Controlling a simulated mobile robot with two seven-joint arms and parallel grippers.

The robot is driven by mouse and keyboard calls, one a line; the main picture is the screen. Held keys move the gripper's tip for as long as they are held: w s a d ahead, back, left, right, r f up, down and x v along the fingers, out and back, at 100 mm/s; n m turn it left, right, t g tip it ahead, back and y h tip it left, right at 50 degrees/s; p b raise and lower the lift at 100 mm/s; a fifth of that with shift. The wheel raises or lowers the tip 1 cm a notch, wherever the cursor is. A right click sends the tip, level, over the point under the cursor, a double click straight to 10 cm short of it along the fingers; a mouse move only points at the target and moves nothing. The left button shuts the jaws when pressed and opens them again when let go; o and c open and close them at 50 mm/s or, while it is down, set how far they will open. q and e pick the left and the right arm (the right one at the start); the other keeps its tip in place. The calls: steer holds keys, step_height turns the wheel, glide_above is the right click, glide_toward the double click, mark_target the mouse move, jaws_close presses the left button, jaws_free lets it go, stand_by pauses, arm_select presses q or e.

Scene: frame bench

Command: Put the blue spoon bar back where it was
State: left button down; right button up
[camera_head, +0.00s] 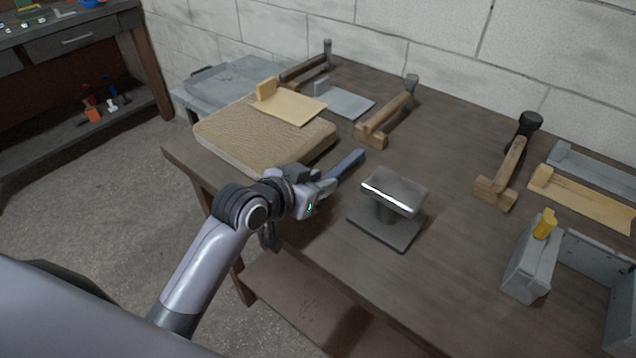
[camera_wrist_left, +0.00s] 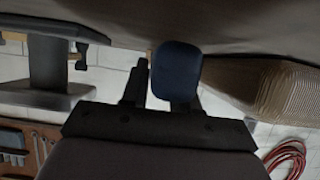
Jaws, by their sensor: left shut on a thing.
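The blue spoon bar (camera_head: 345,165) is held in my left gripper (camera_head: 326,184), which is shut on it. The bar points away toward the back of the bench, in front of the woven pad and left of the small metal stand. In the left wrist view the blue bar (camera_wrist_left: 179,70) shows end-on between the dark fingers (camera_wrist_left: 160,88). Its near end is hidden by the fingers in the head view. I cannot tell whether the bar touches the bench. My right gripper is not in view.
A metal stand (camera_head: 388,232) is close to the right of the gripper. A woven pad (camera_head: 250,140) lies at left. Wooden hammer-like pieces (camera_head: 388,120) (camera_head: 505,172) stand further back. A grey box with a yellow tab (camera_head: 530,268) is at right. Bench between is clear.

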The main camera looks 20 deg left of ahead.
arm_select(q)
steer(key=shift+f, duration=0.3)
steer(key=shift+f, duration=0.15)
steer(key=c, duration=0.8)
jaws_free()
steer(key=shift+c, duration=0.2)
steer(key=shift+r, duration=0.2)
steer(key=shift+s+a, duration=0.1)
steer(key=shift+s, duration=0.15)
steer(key=v, duration=1.1)
steer(key=shift+s+r, duration=0.15)
steer(key=shift+s, duration=0.05)
